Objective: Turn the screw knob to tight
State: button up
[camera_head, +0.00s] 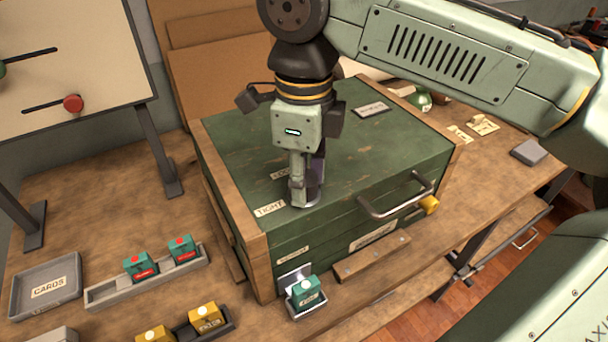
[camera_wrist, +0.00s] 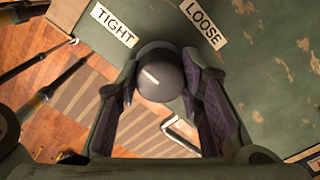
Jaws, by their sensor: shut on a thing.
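The screw knob (camera_wrist: 168,86) is a round dark-grey knob with a short white pointer line on top. The line slants up-left, on the side of the TIGHT label (camera_wrist: 114,25). The LOOSE label (camera_wrist: 203,24) lies up-right of the knob. My gripper (camera_head: 306,194) points down onto the lid of the green wooden box (camera_head: 380,135) near its front left corner. Its two fingers are shut on the knob from left and right in the wrist view. In the head view the gripper hides most of the knob, and the TIGHT label (camera_head: 270,209) lies just left of it.
The box's front carries a metal handle (camera_head: 396,205) and a yellow part (camera_head: 429,205). A teal block (camera_head: 306,292) sits in a small holder before the box. A cards tray (camera_head: 48,288) and trays with red-topped and yellow blocks lie left. My arm reaches over the box from the right.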

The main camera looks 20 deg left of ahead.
jog(key=o, duration=1.2)
jog(key=shift+c, duration=0.2)
jog(key=shift+r, duration=0.1)
notch_tip(320, 180, up, 12)
